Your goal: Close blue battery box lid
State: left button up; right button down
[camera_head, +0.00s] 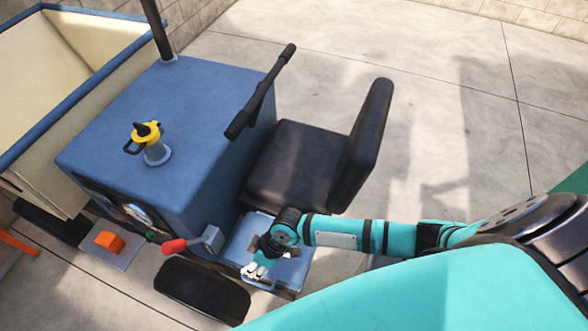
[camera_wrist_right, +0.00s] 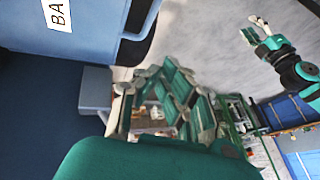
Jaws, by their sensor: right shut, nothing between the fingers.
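The blue battery box (camera_head: 292,272) sits low beside the vehicle, below the black seat. Its light blue top surface looks flat in the head view, but my right arm covers part of it. I cannot tell whether the lid is fully down. My right gripper (camera_head: 259,268) is over the box's front edge, shut with nothing between its fingers. In the wrist view a blue panel (camera_wrist_right: 90,28) carries a white label reading "BA", beside the right gripper (camera_wrist_right: 160,105). My left gripper (camera_wrist_right: 260,32) shows only in the wrist view, its fingers apart and empty.
The black seat (camera_head: 295,165) rises behind the box. Concrete floor (camera_head: 460,130) is clear to the right.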

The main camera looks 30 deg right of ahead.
jog(key=shift+s+a+f, duration=0.2)
jog(key=shift+a+f, duration=0.15)
jog(key=shift+f, duration=0.25)
jog(key=v, duration=1.2)
